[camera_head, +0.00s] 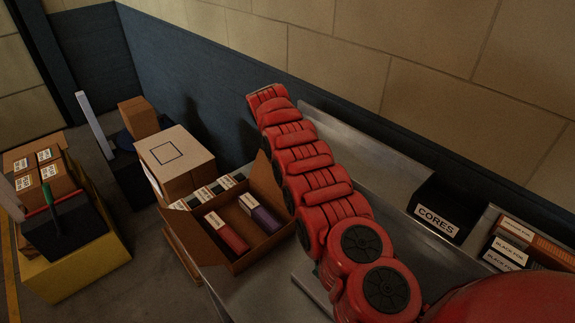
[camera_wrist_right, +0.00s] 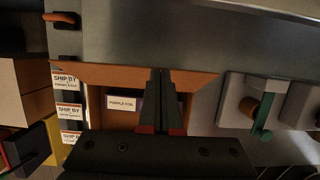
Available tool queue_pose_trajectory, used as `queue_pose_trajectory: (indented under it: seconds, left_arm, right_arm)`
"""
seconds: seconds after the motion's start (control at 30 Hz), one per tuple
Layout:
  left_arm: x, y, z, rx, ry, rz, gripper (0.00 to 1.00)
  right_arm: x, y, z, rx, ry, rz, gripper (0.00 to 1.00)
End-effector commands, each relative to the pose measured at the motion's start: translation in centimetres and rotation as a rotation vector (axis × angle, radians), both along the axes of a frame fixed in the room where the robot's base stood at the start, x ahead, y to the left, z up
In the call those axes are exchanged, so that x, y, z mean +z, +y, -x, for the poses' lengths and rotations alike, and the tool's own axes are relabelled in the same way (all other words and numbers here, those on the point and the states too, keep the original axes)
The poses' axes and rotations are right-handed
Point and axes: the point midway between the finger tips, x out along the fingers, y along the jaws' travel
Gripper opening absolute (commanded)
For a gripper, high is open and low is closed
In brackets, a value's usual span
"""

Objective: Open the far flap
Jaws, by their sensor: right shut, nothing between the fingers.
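The open cardboard box (camera_head: 232,268) sits on the grey bench, with a red roll pack (camera_head: 227,232) and a purple pack (camera_head: 262,214) inside. One flap (camera_head: 190,236) is folded outward at its left. Another flap (camera_head: 265,184) stands raised at its far right side, partly behind my red right arm. In the right wrist view, my right gripper (camera_wrist_right: 161,72) is shut and empty, its fingertips over the brown cardboard flap (camera_wrist_right: 108,74) along the box's edge. The purple foil label (camera_wrist_right: 122,103) shows beside the fingers. In the head view, the right gripper is hidden. My left gripper is not in view.
A closed carton (camera_head: 180,150) and several labelled packs stand behind the box. A yellow bin (camera_head: 75,270) with boxes is at left. A wall (camera_head: 235,75) runs behind.

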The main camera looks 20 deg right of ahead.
Motion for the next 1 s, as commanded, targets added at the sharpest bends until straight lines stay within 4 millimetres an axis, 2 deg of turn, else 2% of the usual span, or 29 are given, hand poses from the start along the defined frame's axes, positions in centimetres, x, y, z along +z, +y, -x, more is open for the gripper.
queue_pose_trajectory:
  seconds: [0.1,0.27,0.37,0.53,0.67,0.8,1.0]
  left_arm:
    - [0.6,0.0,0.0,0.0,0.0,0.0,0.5]
    - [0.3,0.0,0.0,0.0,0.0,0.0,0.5]
    - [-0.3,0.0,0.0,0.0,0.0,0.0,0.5]
    - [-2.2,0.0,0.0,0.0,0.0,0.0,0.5]
    - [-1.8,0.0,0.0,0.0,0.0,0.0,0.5]
    - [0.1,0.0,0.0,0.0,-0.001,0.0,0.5]
    - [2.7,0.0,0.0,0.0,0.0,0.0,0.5]
  right_arm:
    - [0.8,0.0,0.0,0.0,0.0,0.0,0.0]
    - [0.8,0.0,0.0,-0.001,0.0,0.0,0.0]
    - [1.2,0.1,0.0,-0.001,-0.002,-0.001,0.0]
    - [3.1,0.6,0.2,-0.001,-0.007,0.002,0.0]
    - [6.4,1.7,0.5,0.002,-0.006,0.001,0.0]
    - [10.9,2.7,0.9,0.0,-0.005,0.0,0.0]
    - [15.6,4.1,1.4,0.002,-0.002,-0.001,0.0]
